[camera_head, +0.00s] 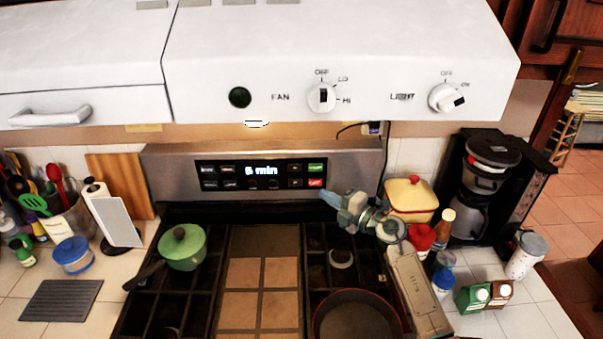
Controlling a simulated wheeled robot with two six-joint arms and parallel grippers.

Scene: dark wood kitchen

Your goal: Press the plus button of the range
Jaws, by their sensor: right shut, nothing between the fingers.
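The range (163,182) stands in the middle, with a steel back panel and a black control display (262,173). The display reads what looks like "5 min", with small buttons on both sides, including green and red ones at the right. The labels are too small to read, so I cannot tell which one is the plus button. My right gripper (328,196) is shut and empty. It shows just below the right end of the display, near the red button; I cannot tell whether it touches the panel. My left gripper is not in view.
A green lidded pot (182,247) sits on the left burners and a dark pan (357,318) at the front right. A yellow dish (411,200), small bottles and a coffee maker (481,190) stand to the right. A white hood (340,60) overhangs the range.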

